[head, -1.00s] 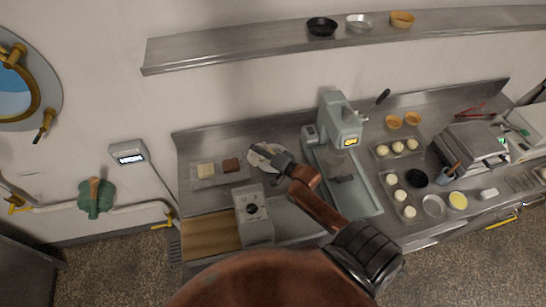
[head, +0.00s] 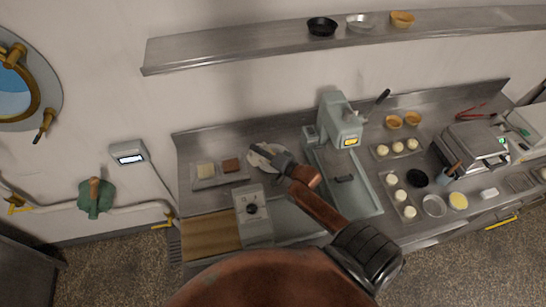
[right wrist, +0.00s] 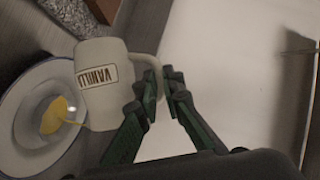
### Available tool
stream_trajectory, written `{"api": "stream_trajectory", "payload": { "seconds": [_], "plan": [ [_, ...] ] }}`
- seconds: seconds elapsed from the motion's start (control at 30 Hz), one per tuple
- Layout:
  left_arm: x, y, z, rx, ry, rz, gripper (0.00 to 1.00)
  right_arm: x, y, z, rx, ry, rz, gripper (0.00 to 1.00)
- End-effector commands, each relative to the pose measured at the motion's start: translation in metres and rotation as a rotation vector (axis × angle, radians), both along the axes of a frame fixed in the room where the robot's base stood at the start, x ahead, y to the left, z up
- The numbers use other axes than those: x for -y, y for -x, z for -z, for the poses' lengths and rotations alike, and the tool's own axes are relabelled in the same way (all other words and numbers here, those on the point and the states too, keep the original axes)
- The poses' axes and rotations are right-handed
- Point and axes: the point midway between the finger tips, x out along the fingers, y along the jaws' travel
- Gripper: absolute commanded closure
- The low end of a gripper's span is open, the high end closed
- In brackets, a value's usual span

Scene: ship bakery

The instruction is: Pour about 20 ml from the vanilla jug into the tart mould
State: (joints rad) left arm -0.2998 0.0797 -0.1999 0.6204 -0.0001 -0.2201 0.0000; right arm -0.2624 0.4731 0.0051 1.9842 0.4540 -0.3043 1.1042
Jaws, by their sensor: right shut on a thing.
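The vanilla jug (right wrist: 106,80), pale with a VANILLA label, is tilted in the right wrist view. My right gripper (right wrist: 163,85) is shut on its handle; in the head view my right gripper (head: 262,150) reaches over the left part of the counter. A round white dish (right wrist: 20,118) lies beneath the jug's lip, and it also shows in the head view (head: 256,160). Yellow liquid (right wrist: 53,116) lies in the dish, and a thin yellow trail links it to the jug's lip. I cannot tell whether this dish is the tart mould. My left gripper is out of view.
A grey press (head: 340,125) stands right of my gripper. A box with a dark knob (head: 253,222) stands in front. A tray (head: 218,181) with a pale and a brown block is to the left. Dough balls, small moulds (head: 433,206) and a waffle-iron-like appliance (head: 475,147) fill the right side.

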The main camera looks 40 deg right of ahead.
Motion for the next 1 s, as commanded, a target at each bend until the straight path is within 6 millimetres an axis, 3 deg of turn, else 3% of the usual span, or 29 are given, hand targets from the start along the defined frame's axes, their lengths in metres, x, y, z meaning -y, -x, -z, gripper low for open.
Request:
{"api": "stream_trajectory", "payload": {
  "seconds": [0.3,0.47,0.63,1.0],
  "plan": [
    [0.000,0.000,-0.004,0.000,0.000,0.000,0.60,-0.001,0.000,-0.003,0.001,0.006,0.000,1.00],
    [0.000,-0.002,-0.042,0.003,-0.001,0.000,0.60,-0.012,-0.004,-0.013,-0.030,0.128,0.000,1.00],
    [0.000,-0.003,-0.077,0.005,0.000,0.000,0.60,-0.015,-0.004,-0.037,-0.051,0.213,0.000,1.00],
    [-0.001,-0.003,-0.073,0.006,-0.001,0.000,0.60,-0.016,-0.004,-0.031,-0.055,0.231,0.000,1.00]
  ]
}}
